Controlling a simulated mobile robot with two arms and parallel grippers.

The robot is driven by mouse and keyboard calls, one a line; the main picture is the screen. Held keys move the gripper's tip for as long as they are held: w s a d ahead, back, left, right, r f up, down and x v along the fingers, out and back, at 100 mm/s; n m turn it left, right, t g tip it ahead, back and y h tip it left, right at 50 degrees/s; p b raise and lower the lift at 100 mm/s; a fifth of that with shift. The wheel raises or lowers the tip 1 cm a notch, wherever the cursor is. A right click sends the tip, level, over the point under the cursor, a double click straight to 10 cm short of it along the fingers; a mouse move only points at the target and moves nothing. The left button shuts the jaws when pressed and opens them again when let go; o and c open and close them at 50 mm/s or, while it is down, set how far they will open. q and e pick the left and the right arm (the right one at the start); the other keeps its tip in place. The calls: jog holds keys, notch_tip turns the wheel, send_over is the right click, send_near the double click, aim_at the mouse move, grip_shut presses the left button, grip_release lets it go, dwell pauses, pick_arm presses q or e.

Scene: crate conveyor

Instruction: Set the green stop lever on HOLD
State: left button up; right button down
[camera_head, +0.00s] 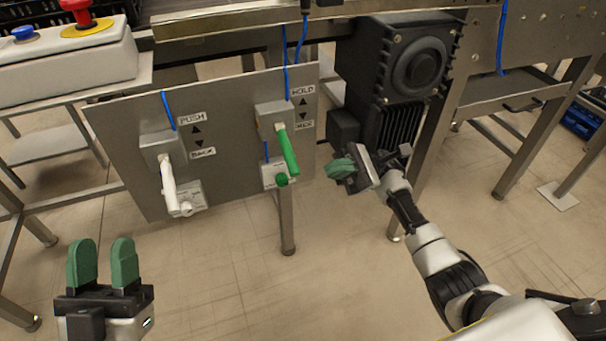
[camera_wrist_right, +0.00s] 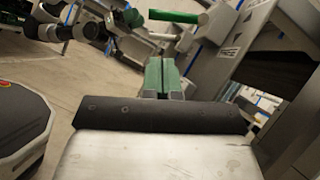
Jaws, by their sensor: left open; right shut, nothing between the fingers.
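The green stop lever (camera_head: 289,152) is on a grey box on the metal panel, below HOLD and beside the lower label. It slants down and slightly right, its free end low. In the right wrist view the green lever (camera_wrist_right: 175,16) lies across the top, beyond the fingertips. My right gripper (camera_head: 341,168) is shut and empty, to the right of the lever's free end and apart from it; its green fingers (camera_wrist_right: 162,76) are together in the right wrist view. My left gripper (camera_head: 103,260) is open and empty at the lower left, away from the panel.
A white lever (camera_head: 168,187) with PUSH and BACK labels is on the panel's left. A black motor (camera_head: 395,70) stands right of the panel. A red button (camera_head: 76,8) is at upper left.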

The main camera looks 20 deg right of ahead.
pick_arm(q)
jog(key=w+f+g, duration=0.1)
jog(key=w+f+g+y+p, duration=0.1)
jog(key=g, duration=0.1)
jog(key=shift+f, duration=0.3)
pick_arm(e)
jog(key=x, duration=0.9)
jog(key=shift+s+a+r, duration=0.15)
jog(key=shift+a+r, duration=0.05)
jog(key=shift+a, duration=0.05)
pick_arm(q)
jog(key=shift+w, duration=0.1)
pick_arm(e)
jog(key=shift+r+m, duration=0.1)
jog(key=shift+m, duration=0.3)
